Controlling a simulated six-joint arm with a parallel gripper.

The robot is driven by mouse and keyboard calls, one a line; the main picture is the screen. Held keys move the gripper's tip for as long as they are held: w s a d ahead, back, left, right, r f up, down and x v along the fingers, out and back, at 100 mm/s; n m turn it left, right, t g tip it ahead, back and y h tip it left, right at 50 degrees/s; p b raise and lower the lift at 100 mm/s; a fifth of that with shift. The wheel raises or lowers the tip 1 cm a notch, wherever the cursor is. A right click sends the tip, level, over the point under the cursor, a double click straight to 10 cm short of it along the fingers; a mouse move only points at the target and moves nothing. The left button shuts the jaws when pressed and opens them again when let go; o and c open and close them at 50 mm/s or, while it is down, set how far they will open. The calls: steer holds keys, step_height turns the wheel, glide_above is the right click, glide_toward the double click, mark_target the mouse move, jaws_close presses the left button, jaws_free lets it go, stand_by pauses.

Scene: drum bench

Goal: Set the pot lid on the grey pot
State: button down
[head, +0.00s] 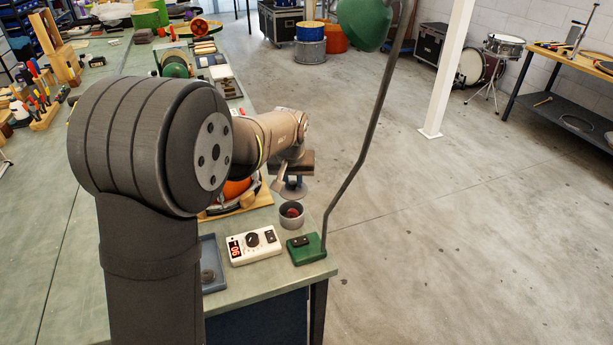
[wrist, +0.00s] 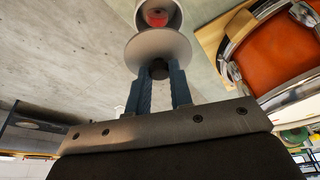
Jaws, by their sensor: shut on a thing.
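The grey pot (head: 291,219) stands open near the bench's right edge, with something red inside. It also shows at the top of the wrist view (wrist: 144,16). My gripper (wrist: 160,75) is shut on the dark knob of the pot lid (wrist: 158,46), a pale grey disc. In the head view the lid (head: 291,194) is held just behind the pot in the picture, apparently above bench height. In the wrist view the lid overlaps the pot's near edge, so the gap between them cannot be told. My arm hides part of the bench.
A white box with a red display (head: 254,247) and a green lamp base (head: 306,249) stand in front of the pot. The lamp's pole (head: 344,190) rises to the right. An orange drum (wrist: 282,47) lies on a wooden board beside the pot.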

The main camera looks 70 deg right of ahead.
mark_target(290, 193)
steer(key=shift+w+a+f, duration=0.15)
steer(key=shift+w+a, duration=0.1)
steer(key=shift+a, duration=0.1)
steer(key=shift+f, duration=2.75)
steer(key=shift+f, duration=0.65)
steer(key=c, duration=1.6)
jaws_free()
steer(key=shift+o, duration=0.2)
steer(key=shift+r, duration=0.1)
steer(key=v, duration=1.1)
steer(key=x, duration=0.9)
